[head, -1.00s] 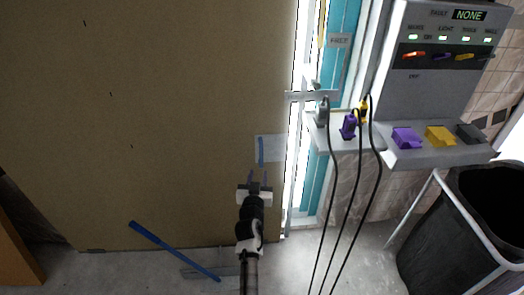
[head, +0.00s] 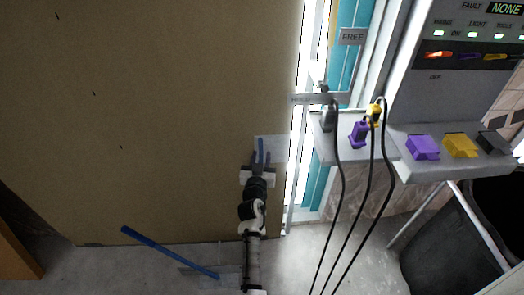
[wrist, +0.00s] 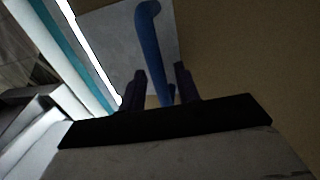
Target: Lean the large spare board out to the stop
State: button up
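The large brown board (head: 140,120) stands upright and fills the left and middle of the head view; it also shows at the right of the wrist view (wrist: 250,60). Near its right edge is a pale grey plate (head: 278,146) with a blue upright handle (head: 262,146). My gripper (head: 260,162) is at this handle. In the wrist view the blue handle (wrist: 149,40) runs down between the two dark fingers (wrist: 160,84), with narrow gaps beside it. The fingers look open. I cannot tell whether either touches the handle.
A blue bar (head: 165,252) slants low before the board. To the right are a grey shelf (head: 350,143) with plugs and hanging black cables, a panel reading NONE (head: 460,60), and a black bin (head: 450,250). A label reading FREE (head: 352,37) is on the teal strip.

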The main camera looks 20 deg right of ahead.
jog(key=shift+w+d, duration=0.15)
jog(key=shift+w, duration=0.1)
grip_shut()
jog(key=shift+r, duration=0.1)
dwell(1.3)
